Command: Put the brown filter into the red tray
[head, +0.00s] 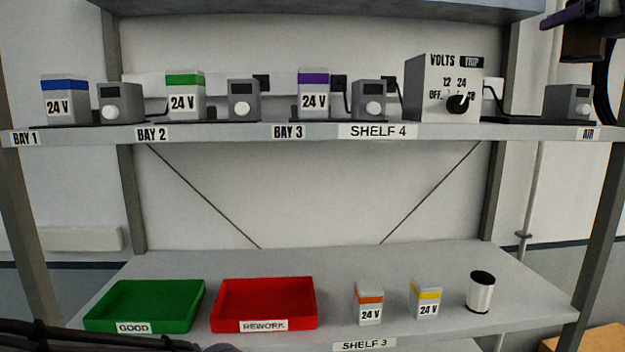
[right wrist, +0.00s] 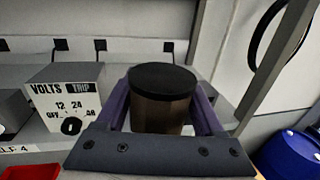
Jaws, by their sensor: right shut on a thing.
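The brown filter (right wrist: 162,108) is a brown cylinder with a black top. It stands between the fingers of my right gripper (right wrist: 160,118) in the right wrist view. In the head view the right gripper (head: 572,22) is at the top right corner, shut on the filter (head: 582,46), above shelf 4's right end. The red tray (head: 301,322), labelled REWORK, sits on shelf 3, low and left of the gripper. It looks empty. My left gripper is not in view; a dark part at the bottom left hides a little of the shelf edge.
A green GOOD tray (head: 192,306) stands left of the red tray. Orange (head: 369,303) and yellow (head: 427,299) 24 V blocks and a white cylinder (head: 480,293) stand right of it. Shelf 4 (head: 230,134) holds bays and a VOLTS box (head: 432,84). A right post (head: 604,210) edges the rack.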

